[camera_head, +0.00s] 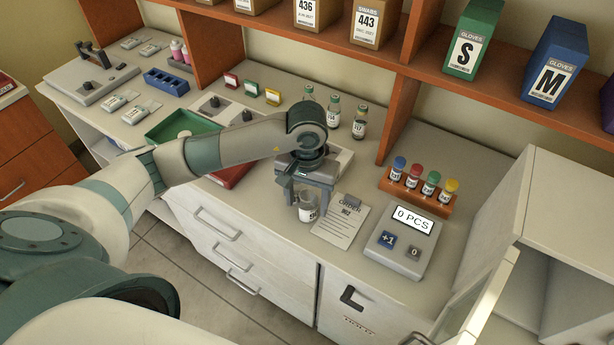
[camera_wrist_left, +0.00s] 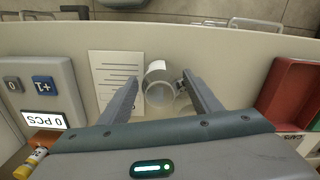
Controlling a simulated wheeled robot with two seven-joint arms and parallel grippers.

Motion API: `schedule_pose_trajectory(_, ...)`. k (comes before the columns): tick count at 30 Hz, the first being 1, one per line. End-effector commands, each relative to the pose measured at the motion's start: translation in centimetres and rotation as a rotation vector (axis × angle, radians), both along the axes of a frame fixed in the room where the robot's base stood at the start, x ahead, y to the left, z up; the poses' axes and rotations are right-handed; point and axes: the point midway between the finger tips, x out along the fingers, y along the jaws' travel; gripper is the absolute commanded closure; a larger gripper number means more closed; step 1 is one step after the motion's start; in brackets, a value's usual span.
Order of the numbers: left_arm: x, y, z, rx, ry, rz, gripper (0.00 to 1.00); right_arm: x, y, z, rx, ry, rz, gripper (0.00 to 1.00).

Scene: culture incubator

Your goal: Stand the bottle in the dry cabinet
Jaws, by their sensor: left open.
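A small clear bottle (camera_head: 307,212) with a white label stands upright near the front edge of the counter. It also shows in the left wrist view (camera_wrist_left: 160,88), between the fingertips. My left gripper (camera_head: 308,205) points down over this bottle, with its fingers (camera_wrist_left: 165,85) open on either side of it. A gap shows between the fingers and the glass. A pale cabinet (camera_head: 565,175) stands at the right with its framed glass door (camera_head: 478,300) swung open; whether it is the dry cabinet I cannot read. My right gripper is not in view.
An order sheet (camera_head: 341,222) lies beside the bottle. A counter device reading 0 PCS (camera_head: 399,245) and a rack of capped vials (camera_head: 414,194) stand to the right. Several labelled bottles (camera_head: 333,110) stand behind. A red tray (camera_wrist_left: 298,92) lies on the gripper's other side.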

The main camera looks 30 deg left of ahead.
Motion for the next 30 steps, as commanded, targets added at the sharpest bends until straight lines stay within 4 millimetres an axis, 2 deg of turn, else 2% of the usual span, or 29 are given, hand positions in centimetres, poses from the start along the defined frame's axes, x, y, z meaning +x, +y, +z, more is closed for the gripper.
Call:
schedule_pose_trajectory(5, 0.2, 0.0, 1.8, 0.0, -0.006, -0.001, 0.42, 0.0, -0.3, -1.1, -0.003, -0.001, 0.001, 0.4)
schedule_pose_trajectory(15, 0.1, 0.0, 7.1, 0.001, -0.007, -0.001, 0.42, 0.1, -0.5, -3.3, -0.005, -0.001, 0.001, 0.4)
schedule_pose_trajectory(21, 0.1, 0.0, 9.8, 0.001, -0.006, 0.0, 0.42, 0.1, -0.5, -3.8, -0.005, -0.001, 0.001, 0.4)
schedule_pose_trajectory(30, 0.1, 0.0, 11.7, 0.0, -0.003, 0.0, 0.42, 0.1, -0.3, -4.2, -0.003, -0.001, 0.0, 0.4)
